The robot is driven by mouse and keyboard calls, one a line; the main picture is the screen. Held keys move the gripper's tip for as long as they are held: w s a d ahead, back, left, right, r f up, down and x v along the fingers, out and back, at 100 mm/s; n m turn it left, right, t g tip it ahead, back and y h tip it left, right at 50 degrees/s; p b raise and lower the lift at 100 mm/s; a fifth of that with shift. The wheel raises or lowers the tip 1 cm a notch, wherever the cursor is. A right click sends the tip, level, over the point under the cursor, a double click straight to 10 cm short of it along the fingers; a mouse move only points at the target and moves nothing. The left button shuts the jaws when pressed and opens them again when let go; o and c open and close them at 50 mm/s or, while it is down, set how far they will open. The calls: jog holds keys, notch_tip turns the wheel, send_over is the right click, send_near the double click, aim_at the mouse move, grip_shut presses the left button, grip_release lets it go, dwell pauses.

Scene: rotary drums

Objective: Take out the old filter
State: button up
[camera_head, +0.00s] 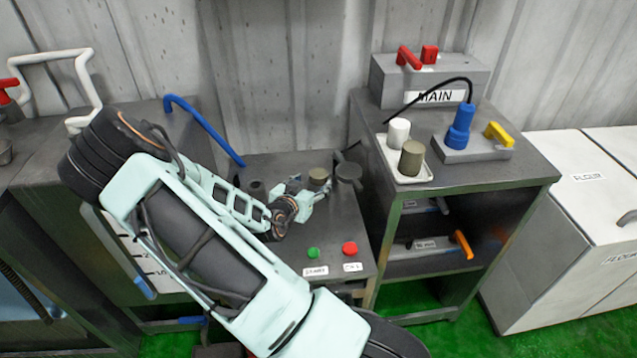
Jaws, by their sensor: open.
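A small olive-brown cylinder (319,176), which looks like the old filter, stands at the back of the low dark bench (345,232). A round dark disc (348,172), perhaps a lid, is just right of it. My gripper (318,190) is open, with its fingers close in front of the cylinder. I cannot tell whether they touch or straddle it. The cylinder's lower part and its seat are hidden by the gripper. A white cylinder (398,132) and a larger-looking olive cylinder (411,158) stand on a white tray (420,176) on the right cabinet.
The right cabinet (505,178) rises above the bench, with a MAIN switch box (430,80) and a blue plug (460,128) on top. Green (313,253) and red (349,248) buttons sit at the bench front. A blue pipe (205,128) runs behind my arm.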

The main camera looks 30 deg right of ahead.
aim_at(317, 177)
jog(key=x, duration=0.4)
jog(key=shift+w+d+r, duration=0.1)
jog(key=shift+d, duration=0.05)
jog(key=shift+c, duration=0.6)
jog(key=c, duration=1.1)
